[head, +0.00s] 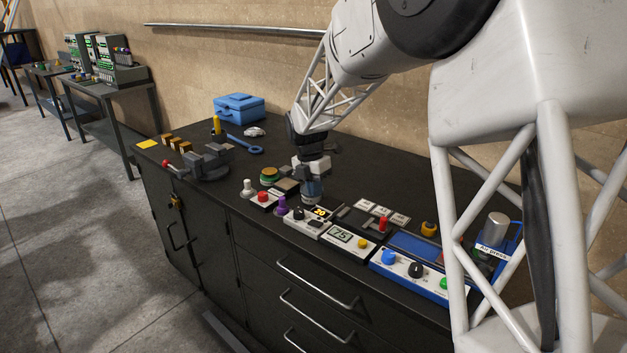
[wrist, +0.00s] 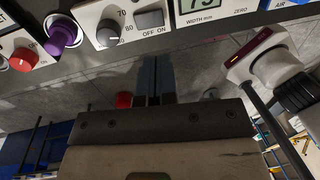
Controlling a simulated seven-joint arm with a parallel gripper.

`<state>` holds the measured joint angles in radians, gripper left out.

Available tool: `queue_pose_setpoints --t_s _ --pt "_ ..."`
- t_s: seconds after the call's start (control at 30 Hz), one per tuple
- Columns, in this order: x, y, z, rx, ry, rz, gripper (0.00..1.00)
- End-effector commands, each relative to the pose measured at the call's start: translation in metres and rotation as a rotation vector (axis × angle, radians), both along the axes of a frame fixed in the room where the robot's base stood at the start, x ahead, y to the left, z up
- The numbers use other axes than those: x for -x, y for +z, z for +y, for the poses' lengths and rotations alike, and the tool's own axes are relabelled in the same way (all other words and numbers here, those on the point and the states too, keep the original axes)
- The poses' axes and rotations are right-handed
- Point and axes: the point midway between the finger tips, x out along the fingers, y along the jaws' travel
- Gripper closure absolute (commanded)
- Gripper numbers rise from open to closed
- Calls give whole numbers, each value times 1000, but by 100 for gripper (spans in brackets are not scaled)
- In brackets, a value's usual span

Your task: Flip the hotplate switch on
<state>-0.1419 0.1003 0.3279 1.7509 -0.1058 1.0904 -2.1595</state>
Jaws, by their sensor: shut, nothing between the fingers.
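The hotplate control panel (head: 304,224) is on the dark bench's front edge in the head view, with a small lit display (head: 320,212). In the wrist view its dark rocker switch (wrist: 149,19), marked OFF and ON, sits at the top beside a grey dial (wrist: 107,33). I cannot tell which way the switch is set. My gripper (head: 312,197) points down just behind the panel in the head view. In the wrist view its fingers (wrist: 154,62) are together and empty, with the tips just below the switch in the picture. I cannot tell whether they touch the panel.
A purple knob (head: 281,204) and a red button (head: 264,197) stand left of the panel. A width gauge (head: 345,237) and a blue-and-white panel with knobs (head: 410,273) are to the right. A vise (head: 205,162) and blue toolbox (head: 240,107) are farther back.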

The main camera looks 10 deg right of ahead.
Motion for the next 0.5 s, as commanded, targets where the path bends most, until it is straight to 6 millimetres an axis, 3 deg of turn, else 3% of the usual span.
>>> queue_pose_setpoints --t_s 0.5 --pt "9 -75 -9 1 0 2 100"
